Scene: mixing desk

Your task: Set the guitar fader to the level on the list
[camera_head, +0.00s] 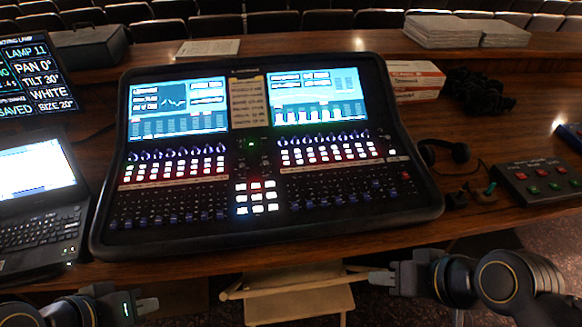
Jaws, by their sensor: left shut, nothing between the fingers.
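The black mixing desk (105,235) lies on the wooden counter. It has a left fader bank (165,210) and a right fader bank (345,190) with small blue caps. The labels are too small to read, so I cannot tell which is the guitar fader. A tan strip with lines of writing (248,100) sits between the two screens; it may be the list, but its text is unreadable. My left gripper (147,306) is shut and empty, below the desk's front edge at left. My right gripper (381,278) is in front of the desk's edge at right, touching no fader; its jaw opening is unclear.
A laptop (40,205) and a dark text screen (35,75) stand at left. Headphones (445,152) and a button box (540,180) lie at right. Behind are a white-orange box (415,80), paper stacks (450,30) and a sheet (208,47). A wooden chair (298,303) stands in front.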

